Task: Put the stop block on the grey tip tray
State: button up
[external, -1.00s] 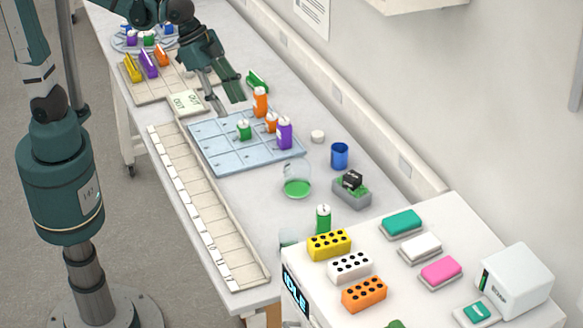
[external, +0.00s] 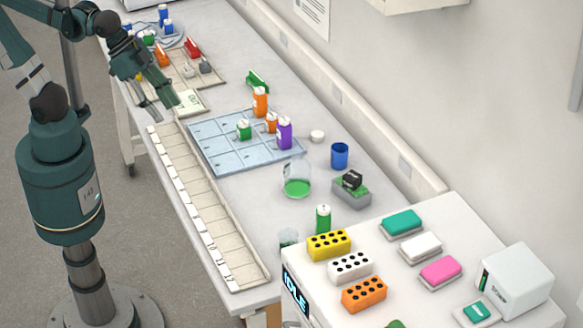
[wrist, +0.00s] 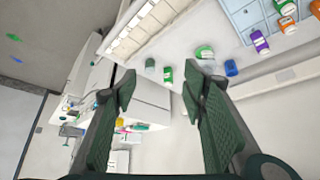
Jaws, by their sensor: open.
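My gripper (external: 167,108) is open and empty above the left edge of the bench, at the far end of the long pale rack. In the wrist view its two fingers (wrist: 159,88) are spread apart with nothing between them.
A light blue gridded tray (external: 225,157) holds several bottles. The long pale rack (external: 205,215) runs along the bench's left edge. A green-filled flask (external: 297,188) and blue cup (external: 339,156) stand beyond. A white machine (external: 410,290) carries coloured racks.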

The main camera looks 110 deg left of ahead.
jog(key=s, duration=0.1)
jog(key=s+f, duration=0.1)
jog(key=s+d+f, duration=0.1)
jog(key=s, duration=0.1)
jog(key=shift+s, duration=0.1)
jog(key=shift+f, duration=0.15)
notch_tip(320, 180, down, 10)
jog(key=b, duration=1)
dwell(1.1)
